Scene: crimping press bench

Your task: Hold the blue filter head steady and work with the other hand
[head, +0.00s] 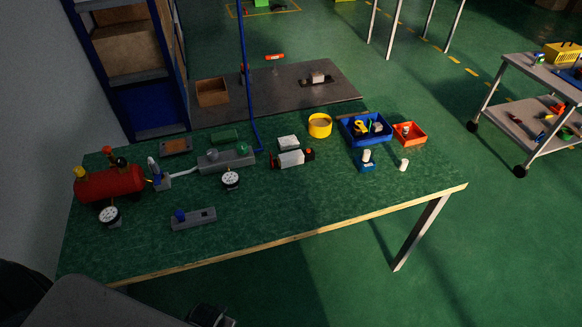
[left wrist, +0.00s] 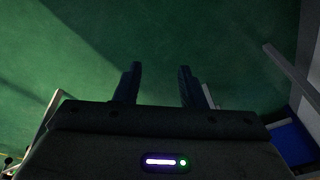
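A small blue piece (head: 367,167) with a white cylinder (head: 366,155) upright on it stands at the right part of the green bench; it looks like the blue filter head. A separate white cylinder (head: 404,165) stands just right of it, apart from it. A grey block with a blue knob (head: 180,214) lies near the front left. My left gripper (left wrist: 159,85) shows in the left wrist view with its two dark fingers apart and nothing between them; only floor is behind them. No gripper is clearly seen in the head view, and my right gripper does not show.
Behind the blue piece are a blue bin (head: 349,136) of parts, an orange bin (head: 419,143) and a yellow round container (head: 320,125). A red tank (head: 108,184), gauges and a grey fixture (head: 214,164) fill the left. The bench's front right is clear. A cart (head: 545,82) stands right.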

